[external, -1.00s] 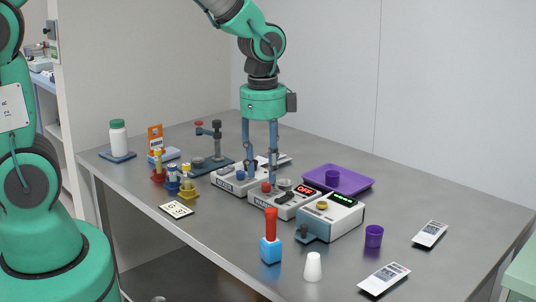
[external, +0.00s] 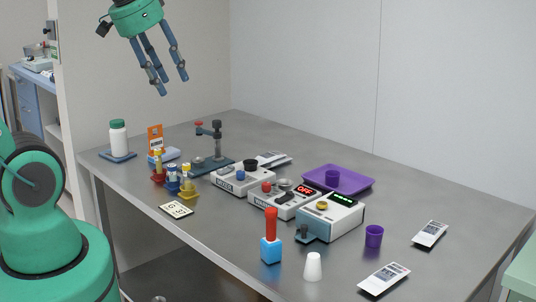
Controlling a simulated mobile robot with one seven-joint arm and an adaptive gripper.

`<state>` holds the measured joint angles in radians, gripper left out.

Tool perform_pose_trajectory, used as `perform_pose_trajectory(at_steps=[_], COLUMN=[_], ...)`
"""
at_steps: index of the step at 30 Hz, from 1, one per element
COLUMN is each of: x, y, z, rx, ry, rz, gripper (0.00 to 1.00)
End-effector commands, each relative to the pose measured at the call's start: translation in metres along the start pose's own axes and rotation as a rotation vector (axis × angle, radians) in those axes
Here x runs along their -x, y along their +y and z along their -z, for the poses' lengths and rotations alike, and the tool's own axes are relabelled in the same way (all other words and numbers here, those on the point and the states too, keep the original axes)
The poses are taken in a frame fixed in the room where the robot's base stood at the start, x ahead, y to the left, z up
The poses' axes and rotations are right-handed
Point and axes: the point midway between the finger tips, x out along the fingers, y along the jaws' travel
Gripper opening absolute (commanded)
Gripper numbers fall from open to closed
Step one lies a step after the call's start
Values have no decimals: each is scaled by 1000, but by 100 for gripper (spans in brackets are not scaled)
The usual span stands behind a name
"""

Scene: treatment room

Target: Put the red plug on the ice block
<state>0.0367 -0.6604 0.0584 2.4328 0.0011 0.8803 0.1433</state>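A light-blue block (external: 271,253), which looks like the ice block, stands near the table's front edge. A tall red cylinder (external: 271,222) is upright on its top; whether it is the red plug or part of the block I cannot tell. A red-based piece (external: 158,177) with a yellow top stands at the left, beside blue and yellow ones; it is too small to identify surely. My gripper (external: 173,86) hangs high above the left part of the table, fingers apart and empty, clear of every object.
White boxes with knobs and displays, one box (external: 287,201) reading OFF, fill the middle. A purple tray (external: 357,190) lies behind them. A white cup (external: 313,267) and a purple cup (external: 374,236) stand in front. A teal stand (external: 216,145) rises at the back left.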

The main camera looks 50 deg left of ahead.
Motion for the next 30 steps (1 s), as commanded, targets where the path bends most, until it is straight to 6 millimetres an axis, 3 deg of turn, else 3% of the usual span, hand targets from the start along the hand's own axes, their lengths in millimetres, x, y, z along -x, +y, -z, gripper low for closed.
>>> perform_pose_trajectory(at_steps=[3,9,30], x=[15,25,25], y=[-4,-7,-7], z=[-15,-27,-27], rx=[94,171,177], ry=[34,59,60], rz=[12,19,20], gripper=[38,38,38])
